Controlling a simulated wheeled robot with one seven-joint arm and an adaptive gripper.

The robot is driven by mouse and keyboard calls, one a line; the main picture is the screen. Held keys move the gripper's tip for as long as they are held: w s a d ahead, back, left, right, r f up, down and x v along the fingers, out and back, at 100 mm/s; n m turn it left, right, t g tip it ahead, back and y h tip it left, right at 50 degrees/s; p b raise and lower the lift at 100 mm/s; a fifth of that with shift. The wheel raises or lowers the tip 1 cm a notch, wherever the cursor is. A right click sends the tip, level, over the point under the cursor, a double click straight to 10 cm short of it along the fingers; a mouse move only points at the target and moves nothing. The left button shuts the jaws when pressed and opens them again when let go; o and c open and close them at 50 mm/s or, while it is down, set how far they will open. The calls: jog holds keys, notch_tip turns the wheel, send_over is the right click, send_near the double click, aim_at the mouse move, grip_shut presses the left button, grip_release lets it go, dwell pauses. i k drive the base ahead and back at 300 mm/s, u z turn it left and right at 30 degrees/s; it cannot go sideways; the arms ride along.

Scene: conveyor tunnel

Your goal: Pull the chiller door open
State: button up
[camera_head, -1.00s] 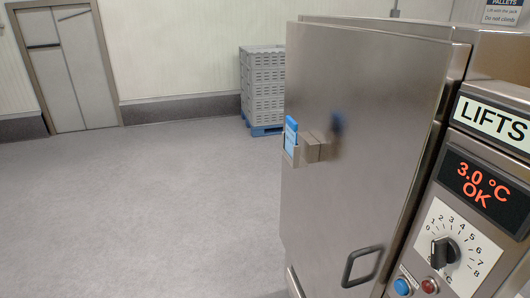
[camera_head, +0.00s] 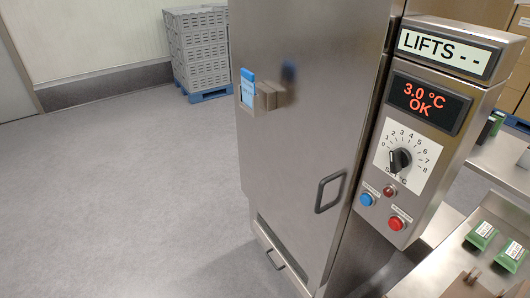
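The chiller door (camera_head: 325,95) is a tall brushed-steel panel filling the middle of the head view. It looks shut, with a dark seam along its right edge. Its black-grey bar handle (camera_head: 329,192) sits low on the door near that edge, and nothing touches it. My gripper is not clearly visible in the head view, so its place relative to the handle does not show.
Right of the door is a control panel with a lit display (camera_head: 427,102), a dial (camera_head: 400,160) and a red button (camera_head: 398,223). Green packs (camera_head: 481,236) lie on steel surfaces at right. Grey crates (camera_head: 200,50) stand behind; left floor is clear.

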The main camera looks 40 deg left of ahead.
aim_at(327, 63)
jog(key=k, duration=0.65)
jog(key=u, duration=3.45)
jog(key=i, duration=0.8)
jog(key=z, duration=3.3)
